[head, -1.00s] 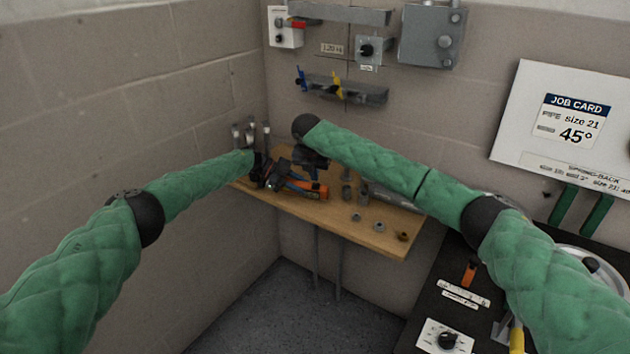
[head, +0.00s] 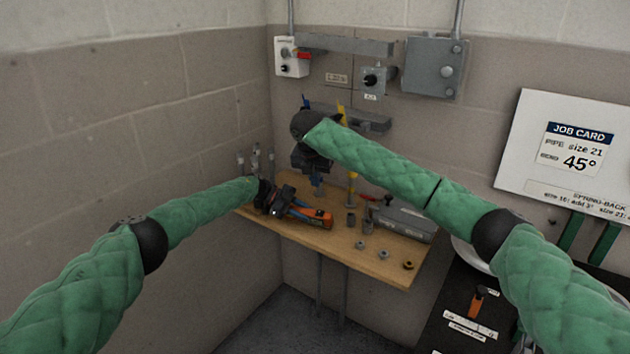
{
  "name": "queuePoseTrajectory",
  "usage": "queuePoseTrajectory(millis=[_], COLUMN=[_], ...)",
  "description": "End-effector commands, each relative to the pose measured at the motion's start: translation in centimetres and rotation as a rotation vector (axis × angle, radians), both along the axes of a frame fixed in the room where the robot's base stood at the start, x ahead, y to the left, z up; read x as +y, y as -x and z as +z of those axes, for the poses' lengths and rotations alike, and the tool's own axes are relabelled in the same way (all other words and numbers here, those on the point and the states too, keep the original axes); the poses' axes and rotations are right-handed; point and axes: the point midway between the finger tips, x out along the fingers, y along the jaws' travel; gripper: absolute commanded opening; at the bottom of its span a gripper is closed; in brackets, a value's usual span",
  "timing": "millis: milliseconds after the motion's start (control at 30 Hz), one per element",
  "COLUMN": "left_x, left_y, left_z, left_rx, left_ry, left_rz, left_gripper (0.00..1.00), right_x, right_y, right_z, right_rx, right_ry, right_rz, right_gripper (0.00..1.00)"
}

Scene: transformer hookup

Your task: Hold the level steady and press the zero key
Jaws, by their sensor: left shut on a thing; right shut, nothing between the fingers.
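A bar with an orange end (head: 318,217) and dark and blue parts lies low over the wooden shelf; it appears to be the level, but it is too small to be sure. My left gripper (head: 281,203) is at its left end and shut on it; the fingers are dark and hard to separate from it. My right gripper (head: 317,183) is shut and empty, fingers pointing down, above the bar and apart from it. The zero key cannot be made out.
The wooden shelf (head: 375,267) holds several small fittings, a grey case (head: 404,222) and upright metal pieces at its back left. A wall rack (head: 372,121) with blue and yellow tools is behind my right wrist. A black bench (head: 445,310) stands at lower right.

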Motion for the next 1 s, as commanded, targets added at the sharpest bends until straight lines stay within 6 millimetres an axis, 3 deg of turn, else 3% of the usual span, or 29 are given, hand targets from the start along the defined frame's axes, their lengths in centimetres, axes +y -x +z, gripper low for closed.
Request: queuePoseTrajectory(millis=[367,400,500,533,1000], left_x=[0.1,0.1,0.1,0.1,1.01], left_y=[0.09,0.09,0.1,0.1,-0.07], left_z=[-0.51,-0.51,-0.49,-0.49,0.07], left_rx=[0.002,0.002,0.002,0.002,0.002], left_ry=[-0.004,-0.004,-0.004,-0.004,-0.004], left_rz=[0.001,0.001,0.001,0.001,0.002], left_gripper=[0.0,0.31,0.51,0.53,0.53], right_x=[0.0,0.01,0.01,0.01,0.01], right_y=[-0.01,-0.01,-0.01,-0.01,-0.01], right_z=[-0.11,-0.1,-0.1,-0.11,-0.09], right_rx=[0.0,0.0,0.0,0.0,0.0], right_ry=[0.0,0.0,0.0,0.0,0.0], right_rz=[0.0,0.0,0.0,0.0,0.0], right_gripper=[0.0,0.0,0.0,0.0,0.0])
